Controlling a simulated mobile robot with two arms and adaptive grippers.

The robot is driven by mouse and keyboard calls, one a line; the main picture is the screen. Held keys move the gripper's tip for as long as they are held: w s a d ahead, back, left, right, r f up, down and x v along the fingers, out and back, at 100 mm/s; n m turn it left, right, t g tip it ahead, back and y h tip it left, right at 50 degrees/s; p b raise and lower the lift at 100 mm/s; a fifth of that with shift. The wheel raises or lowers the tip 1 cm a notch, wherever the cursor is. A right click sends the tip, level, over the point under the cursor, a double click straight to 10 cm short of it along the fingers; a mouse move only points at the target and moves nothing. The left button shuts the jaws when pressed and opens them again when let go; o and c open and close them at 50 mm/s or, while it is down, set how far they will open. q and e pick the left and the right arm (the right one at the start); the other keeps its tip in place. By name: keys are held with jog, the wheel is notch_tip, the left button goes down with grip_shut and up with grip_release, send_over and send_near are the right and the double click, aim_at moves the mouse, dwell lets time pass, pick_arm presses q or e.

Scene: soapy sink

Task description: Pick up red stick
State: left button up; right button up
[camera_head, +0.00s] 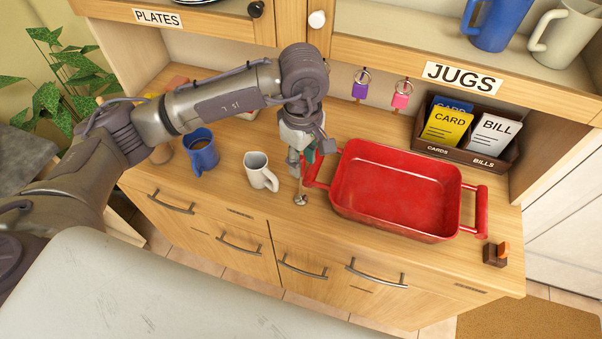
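My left gripper (303,160) points down over the counter, just left of the red tray (400,231) and by its left handle. A thin upright piece (300,184) shows below the gripper, above a small metallic base (300,200) on the counter. It is too small to tell whether this is the red stick or whether the fingers touch it. The fingers are small and partly hidden, so their opening is unclear. No other clear red stick shows. My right gripper is not in view.
A white mug (257,168) and a blue mug (202,152) stand left of the gripper. A card and bill holder (436,146) is behind the tray. A brown block with an orange piece (494,256) sits at the front right. Shelves overhang the counter's back.

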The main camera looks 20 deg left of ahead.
aim_at(301, 181)
pick_arm(q)
jog(key=shift+s+a+f+p, duration=0.1)
jog(key=shift+s+f+p, duration=0.1)
jog(key=shift+f+p, duration=0.95)
notch_tip(301, 181, down, 2)
jog(key=shift+f+p, duration=0.2)
jog(key=shift+p, duration=0.1)
jog(key=shift+f, duration=0.45)
jog(key=c, duration=0.6)
grip_shut()
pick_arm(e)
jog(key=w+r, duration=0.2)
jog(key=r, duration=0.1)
